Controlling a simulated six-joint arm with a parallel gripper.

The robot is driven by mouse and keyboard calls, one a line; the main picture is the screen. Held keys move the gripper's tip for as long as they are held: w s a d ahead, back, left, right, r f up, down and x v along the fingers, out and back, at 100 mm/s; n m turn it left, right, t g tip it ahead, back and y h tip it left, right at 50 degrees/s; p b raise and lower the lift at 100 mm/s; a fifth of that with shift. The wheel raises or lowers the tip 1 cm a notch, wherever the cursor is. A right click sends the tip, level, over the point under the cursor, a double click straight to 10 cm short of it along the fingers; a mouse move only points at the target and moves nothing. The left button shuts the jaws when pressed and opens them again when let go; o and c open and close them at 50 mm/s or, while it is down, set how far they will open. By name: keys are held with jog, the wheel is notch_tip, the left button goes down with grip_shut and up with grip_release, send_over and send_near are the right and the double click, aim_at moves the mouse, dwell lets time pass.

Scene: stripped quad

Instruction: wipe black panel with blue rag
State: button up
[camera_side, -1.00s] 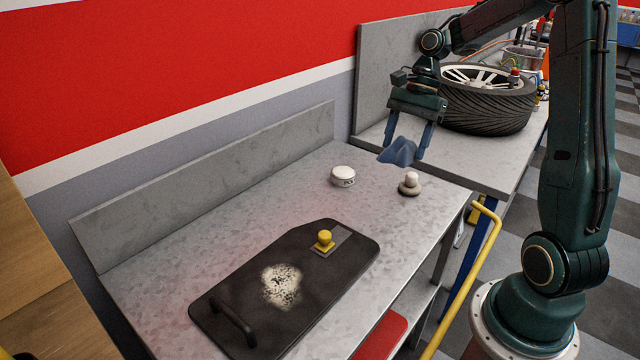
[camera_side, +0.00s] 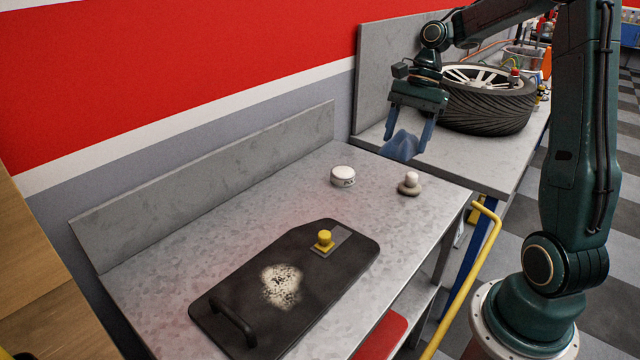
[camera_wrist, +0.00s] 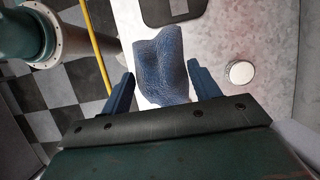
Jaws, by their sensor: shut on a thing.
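The black panel (camera_side: 240,275) lies flat on the metal workbench, with a pale speckled patch (camera_side: 281,286) near its middle, a yellow knob (camera_side: 324,239) at its far end and a black handle (camera_side: 233,322) at its near end. Part of the panel (camera_wrist: 160,14) shows at the top of the wrist view. My gripper (camera_side: 411,147) is shut on the blue rag (camera_side: 402,145), which bunches up between the fingers. The rag (camera_wrist: 160,65) also shows in the wrist view. My gripper is above the bench's far end, away from the panel.
A tyre (camera_side: 487,100) lies on the bench behind. A yellow rail (camera_side: 474,265) runs along the bench's right side.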

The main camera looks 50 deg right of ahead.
jog(key=shift+w+a+f, duration=0.2)
jog(key=shift+w+a, duration=0.2)
jog(key=shift+a, duration=0.15)
jog(key=w+a+f+n+g, duration=0.1)
jog(key=w+a+f+n, duration=0.2)
jog(key=a, duration=1)
jog(key=w+a+f+n+g+h, duration=0.1)
jog(key=a+f+n, duration=0.5)
jog(key=a, duration=0.7)
jog(key=shift+w+f+g, duration=0.5)
jog(key=shift+w+g, duration=0.1)
jog(key=shift+w, duration=0.65)
jog(key=shift+a, duration=0.1)
